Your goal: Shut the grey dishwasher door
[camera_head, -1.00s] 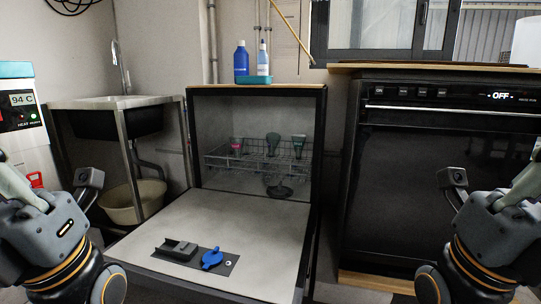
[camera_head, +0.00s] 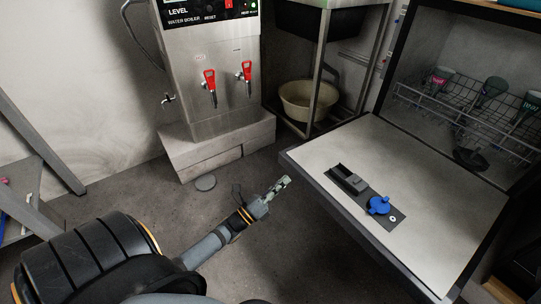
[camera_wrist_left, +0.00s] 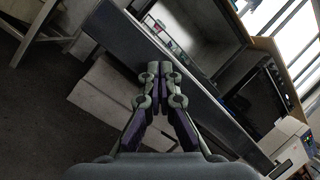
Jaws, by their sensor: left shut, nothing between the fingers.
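The grey dishwasher door (camera_head: 330,155) is folded down flat, with its inner face up. A dispenser panel with a blue cap (camera_head: 379,205) sits on that face. The dishwasher interior with its rack (camera_head: 470,120) stands open at the right. My left gripper (camera_head: 282,183) is shut and empty, to the left of the door's outer edge and apart from it in the head view. In the left wrist view its fingertips (camera_wrist_left: 159,70) show together in front of the door's edge. My right gripper is not in view.
A water boiler (camera_head: 215,70) with red taps stands on a pale block (camera_head: 218,148) behind my left gripper. A sink frame with a beige basin (camera_head: 308,100) is beside the door. Open floor lies left of the door.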

